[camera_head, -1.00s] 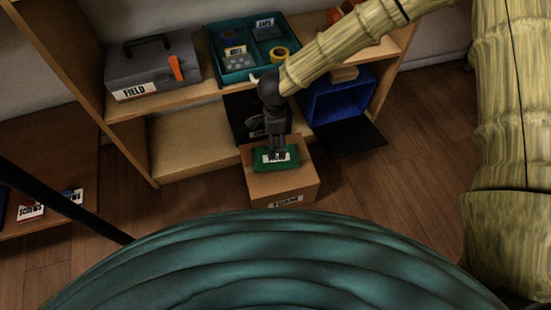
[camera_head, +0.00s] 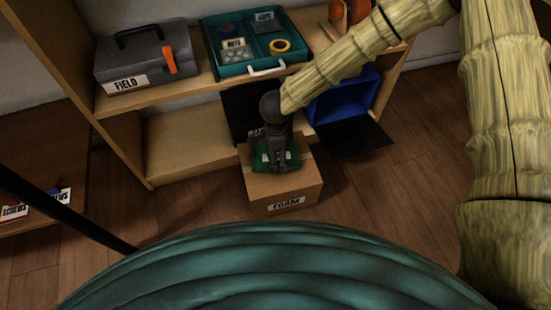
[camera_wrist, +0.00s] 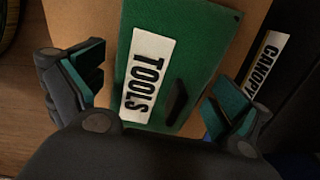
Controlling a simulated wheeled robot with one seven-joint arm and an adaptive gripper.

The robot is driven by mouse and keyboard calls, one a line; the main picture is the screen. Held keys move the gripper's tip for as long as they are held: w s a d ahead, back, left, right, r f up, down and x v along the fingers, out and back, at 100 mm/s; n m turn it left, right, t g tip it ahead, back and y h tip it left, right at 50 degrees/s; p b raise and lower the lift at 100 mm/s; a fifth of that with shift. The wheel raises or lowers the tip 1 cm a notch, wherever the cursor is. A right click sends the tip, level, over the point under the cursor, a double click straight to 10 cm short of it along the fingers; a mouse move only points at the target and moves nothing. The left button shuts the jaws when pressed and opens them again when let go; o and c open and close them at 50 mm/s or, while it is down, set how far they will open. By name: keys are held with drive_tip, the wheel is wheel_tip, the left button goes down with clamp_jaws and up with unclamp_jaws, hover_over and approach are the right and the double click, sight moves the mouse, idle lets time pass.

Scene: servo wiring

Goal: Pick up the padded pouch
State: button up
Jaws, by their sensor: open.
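A flat green pouch (camera_head: 294,158) lies on top of a closed cardboard box (camera_head: 258,186) marked FOAM. In the wrist view the pouch (camera_wrist: 208,45) shows a white TOOLS label and a small dark strap or tab. My gripper (camera_head: 276,160) is over the pouch, pointing down, and hides part of it in the head view. In the wrist view my gripper (camera_wrist: 160,92) is open, with one finger on each side of the pouch and gaps between them. Whether the fingertips reach down to the pouch's level I cannot tell.
A wooden shelf stands behind the box, with a grey FIELD case (camera_head: 150,60) and a teal tray (camera_head: 212,62) on it. A blue open bin (camera_head: 345,103) is at right. A black item marked CANOPY (camera_wrist: 267,70) is close beside the box. Floor to the right is clear.

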drive_tip(key=c, duration=0.9)
drive_tip(key=shift+c, duration=0.2)
